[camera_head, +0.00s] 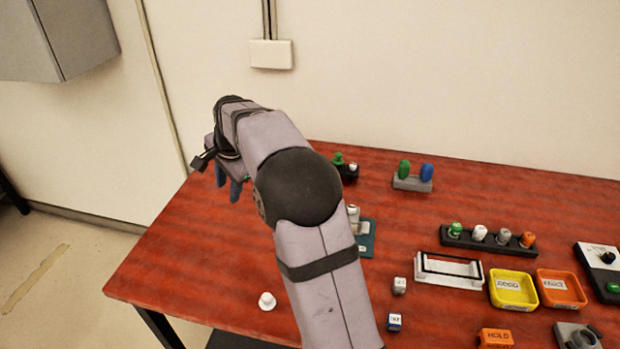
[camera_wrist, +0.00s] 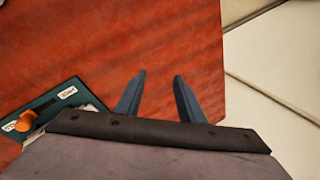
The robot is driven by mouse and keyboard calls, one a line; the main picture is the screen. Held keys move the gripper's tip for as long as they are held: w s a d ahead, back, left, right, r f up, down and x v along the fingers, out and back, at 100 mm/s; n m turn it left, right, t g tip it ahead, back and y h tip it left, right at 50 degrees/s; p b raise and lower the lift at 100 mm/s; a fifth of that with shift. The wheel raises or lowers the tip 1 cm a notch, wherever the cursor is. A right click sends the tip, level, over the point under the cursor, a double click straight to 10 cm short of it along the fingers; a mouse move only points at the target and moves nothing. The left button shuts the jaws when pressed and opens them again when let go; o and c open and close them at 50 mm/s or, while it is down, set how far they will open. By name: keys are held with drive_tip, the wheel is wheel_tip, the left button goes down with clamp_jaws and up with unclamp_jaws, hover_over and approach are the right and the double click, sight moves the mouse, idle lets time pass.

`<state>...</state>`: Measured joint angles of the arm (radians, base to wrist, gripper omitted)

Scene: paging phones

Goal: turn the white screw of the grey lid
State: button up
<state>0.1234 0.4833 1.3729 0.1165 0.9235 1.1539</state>
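I cannot make out a grey lid with a white screw for certain. A grey piece with a dark round part (camera_head: 577,337) is cut off at the bottom right of the head view. A small white knob-like piece (camera_head: 267,300) stands on the table's front left; I cannot tell whether it is a screw. My gripper (camera_head: 229,185) is over the table's left back part in the head view. In the wrist view its two blue fingers (camera_wrist: 160,76) are apart, with only bare table between them. My arm hides part of the table's middle.
A teal board (camera_wrist: 50,106) with an orange knob (camera_wrist: 26,121) lies left of my fingers. Right of my arm are a black rack (camera_head: 488,240), a white frame (camera_head: 448,271), a yellow tray (camera_head: 513,304) and an orange tray (camera_head: 562,303). The table's left side (camera_head: 190,270) is mostly clear.

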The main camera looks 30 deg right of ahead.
drive_tip(key=s+d+r+m+g+p, duration=0.1)
drive_tip(key=s+d+m+p, duration=0.2)
drive_tip(key=s+d, duration=0.2)
drive_tip(key=s+d+r+m+g+p, duration=0.1)
drive_tip(key=s+d, duration=0.5)
drive_tip(key=d, duration=0.6)
drive_tip(key=s+d+m+g+p, duration=0.2)
drive_tip(key=s+d+m+p, duration=0.2)
drive_tip(key=s+d, duration=0.2)
drive_tip(key=shift+d+r+m+h+p, duration=0.15)
drive_tip(key=shift+d+r+p, duration=0.05)
drive_tip(key=shift+d, duration=0.45)
drive_tip(key=shift+d+r+m+h+p, duration=0.15)
drive_tip(key=shift+d+r, duration=0.05)
drive_tip(key=shift+d, duration=0.4)
drive_tip(key=shift+s+d, duration=0.1)
drive_tip(key=shift+s, duration=0.05)
drive_tip(key=shift+f+p, duration=1.05)
drive_tip(key=shift+f, duration=2.7)
drive_tip(key=shift+c, duration=0.5)
clamp_jaws()
